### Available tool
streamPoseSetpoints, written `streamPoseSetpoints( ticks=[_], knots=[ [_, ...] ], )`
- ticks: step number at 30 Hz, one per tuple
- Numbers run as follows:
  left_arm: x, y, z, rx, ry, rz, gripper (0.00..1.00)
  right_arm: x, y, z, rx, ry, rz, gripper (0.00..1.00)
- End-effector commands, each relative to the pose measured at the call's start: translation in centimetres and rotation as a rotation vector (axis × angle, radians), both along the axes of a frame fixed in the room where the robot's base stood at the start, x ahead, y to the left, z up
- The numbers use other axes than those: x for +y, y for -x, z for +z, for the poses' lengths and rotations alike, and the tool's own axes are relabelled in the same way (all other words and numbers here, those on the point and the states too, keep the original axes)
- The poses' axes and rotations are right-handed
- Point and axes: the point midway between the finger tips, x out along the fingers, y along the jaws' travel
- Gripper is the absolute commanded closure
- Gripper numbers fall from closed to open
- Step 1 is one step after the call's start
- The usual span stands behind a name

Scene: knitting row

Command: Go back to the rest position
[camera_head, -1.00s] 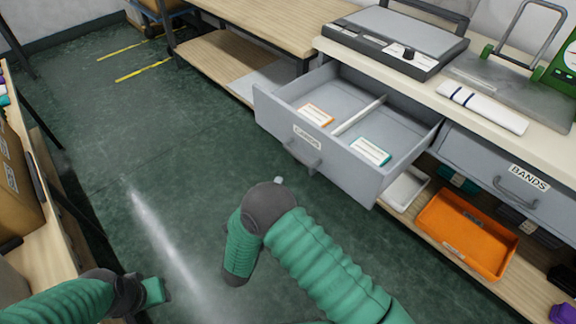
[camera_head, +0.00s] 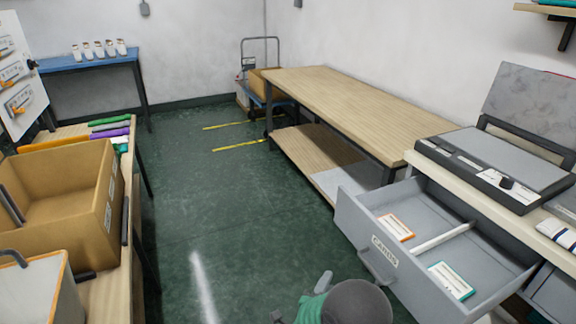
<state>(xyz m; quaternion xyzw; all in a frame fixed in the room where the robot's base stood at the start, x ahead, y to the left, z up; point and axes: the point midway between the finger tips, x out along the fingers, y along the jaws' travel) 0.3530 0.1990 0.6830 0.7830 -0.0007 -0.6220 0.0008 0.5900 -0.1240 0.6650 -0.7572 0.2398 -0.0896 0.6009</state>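My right gripper (camera_head: 301,300) is at the bottom edge of the head view, right of the middle, in front of the open drawer. A dark rounded joint of my arm covers much of it. Small grey parts show beside green sleeve, but I cannot tell whether the fingers are open or shut. No held object shows. My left gripper is out of view.
The grey drawer labelled CARDS (camera_head: 388,250) stands open at right, holding an orange-edged card (camera_head: 396,228) and a green-edged card (camera_head: 453,281). A cardboard box (camera_head: 65,235) is on the left bench. The green floor (camera_head: 215,210) between is clear.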

Motion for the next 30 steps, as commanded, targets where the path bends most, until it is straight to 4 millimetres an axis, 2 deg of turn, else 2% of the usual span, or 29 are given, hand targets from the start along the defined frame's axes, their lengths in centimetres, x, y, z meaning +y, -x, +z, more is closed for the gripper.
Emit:
streamPoseSetpoints(
  ticks=[1,2,5,8,12,15,20,21,22,26,30],
  knots=[
    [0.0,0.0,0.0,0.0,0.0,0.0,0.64,0.1,-1.2,1.2,0.098,0.023,0.1,0.66],
    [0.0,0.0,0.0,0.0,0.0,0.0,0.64,0.4,-1.6,1.4,0.17,0.05,0.174,0.66],
    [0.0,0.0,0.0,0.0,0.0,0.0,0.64,1.0,-0.6,2.0,0.413,0.176,0.432,0.66],
    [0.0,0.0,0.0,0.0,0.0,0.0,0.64,0.4,3.2,2.1,0.642,0.337,0.679,0.66],
    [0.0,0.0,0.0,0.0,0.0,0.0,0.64,-1.8,10.4,1.9,0.909,0.537,0.956,0.66],
    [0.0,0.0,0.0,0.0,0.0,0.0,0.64,-3.8,15.6,1.8,1.063,0.642,1.11,0.66],
    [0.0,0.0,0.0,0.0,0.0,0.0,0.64,-7.0,22.9,2.0,1.265,0.757,1.308,0.66],
    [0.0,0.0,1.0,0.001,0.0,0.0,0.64,-7.5,24.2,3.1,1.3,0.775,1.342,0.66],
    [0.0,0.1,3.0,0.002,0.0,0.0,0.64,-7.3,23.9,5.0,1.293,0.773,1.34,0.66],
    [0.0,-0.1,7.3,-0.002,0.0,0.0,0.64,-7.2,23.7,9.1,1.292,0.769,1.338,0.66],
    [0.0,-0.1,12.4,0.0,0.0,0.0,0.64,-7.2,23.7,14.3,1.291,0.768,1.337,0.66]
  ],
)
